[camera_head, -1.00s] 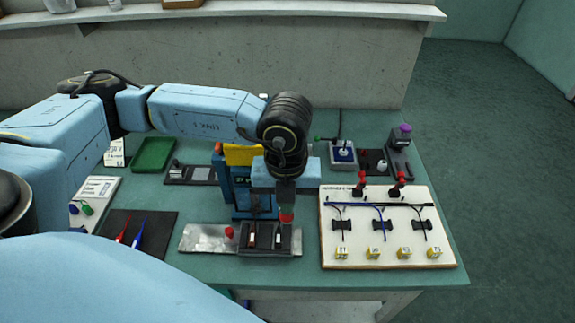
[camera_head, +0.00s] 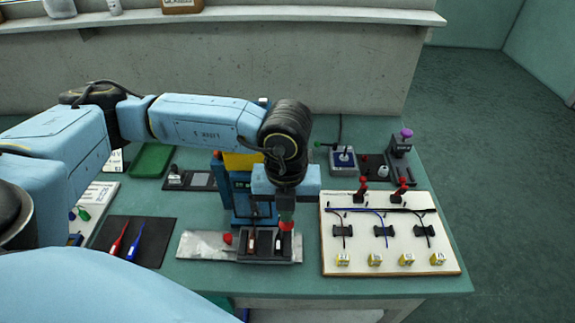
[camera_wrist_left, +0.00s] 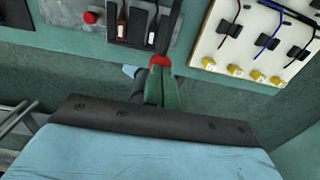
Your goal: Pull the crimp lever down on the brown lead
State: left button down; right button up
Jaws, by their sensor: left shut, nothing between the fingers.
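My left gripper (camera_head: 287,210) is shut with nothing between its fingers, over the right end of the black crimp block (camera_head: 270,252). In the left wrist view its green fingers (camera_wrist_left: 163,88) are together. A red knob (camera_wrist_left: 155,70) is at their tips, on the end of a black lever (camera_wrist_left: 172,28) along the block's right side; the knob (camera_head: 287,226) also shows in the head view. I cannot tell whether fingers and knob touch. The block has two slots with small red and white pieces; which one holds the brown lead is unclear. My right gripper is out of view.
A red button (camera_head: 228,238) sits on the metal plate (camera_head: 205,245) left of the block. A blue stand (camera_head: 225,185) is behind. The white wiring board (camera_head: 390,262) with two red-handled levers lies right. Red and blue pens (camera_head: 137,240) lie on a dark mat at left.

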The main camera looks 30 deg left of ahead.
pick_arm(q)
notch_tip(320, 180, up, 12)
jog(key=w+a+p, duration=0.1)
jog(key=p, duration=0.5)
jog(key=shift+w+p, duration=0.35)
jog(key=shift+w, duration=0.05)
dwell(0.5)
